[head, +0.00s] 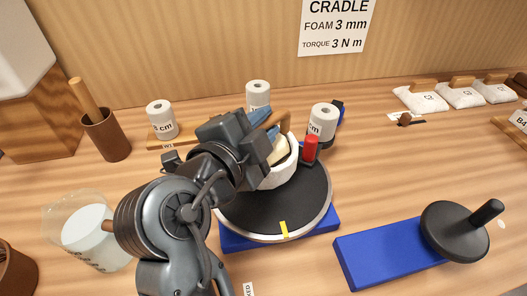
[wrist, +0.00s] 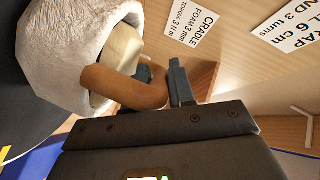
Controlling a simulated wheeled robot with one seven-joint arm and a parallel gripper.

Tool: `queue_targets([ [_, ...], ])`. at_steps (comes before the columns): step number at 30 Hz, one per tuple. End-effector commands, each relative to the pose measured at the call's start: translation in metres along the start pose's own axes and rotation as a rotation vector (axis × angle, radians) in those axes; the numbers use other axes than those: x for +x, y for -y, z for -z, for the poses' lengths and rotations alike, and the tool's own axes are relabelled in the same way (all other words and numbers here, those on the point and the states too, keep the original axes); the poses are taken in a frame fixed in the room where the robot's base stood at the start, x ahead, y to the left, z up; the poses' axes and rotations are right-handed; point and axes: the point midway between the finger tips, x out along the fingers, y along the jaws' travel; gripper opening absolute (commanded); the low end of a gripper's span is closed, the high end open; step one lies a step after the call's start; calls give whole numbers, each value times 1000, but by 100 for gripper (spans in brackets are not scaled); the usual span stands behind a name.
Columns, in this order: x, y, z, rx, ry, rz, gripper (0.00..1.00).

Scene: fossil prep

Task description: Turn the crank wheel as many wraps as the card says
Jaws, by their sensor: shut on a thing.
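The black crank wheel (head: 450,235) with its upright knob (head: 487,212) sits on a blue base (head: 385,252) at the right in the head view. My gripper (head: 268,124) is away from it, over the black turntable (head: 250,218). In the wrist view my gripper (wrist: 163,78) is shut on a brown curved handle (wrist: 118,84). A card, partly cut off, reads "6 cm" and "3 turns" in the wrist view (wrist: 292,22).
A red upright piece (head: 310,148) stands at the turntable's right side. White rolls (head: 323,120) stand behind. A jug (head: 90,236) and brown cup (head: 104,136) are at left. White bags (head: 420,98) lie at back right. A wall card (head: 336,28) reads "CRADLE".

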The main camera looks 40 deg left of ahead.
Motion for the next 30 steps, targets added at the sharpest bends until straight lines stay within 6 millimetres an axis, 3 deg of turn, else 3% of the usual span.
queue_targets([
  [6,0,0,0,0,0,-1,0],
  [30,0,-1,0,-1,0,-2,0],
])
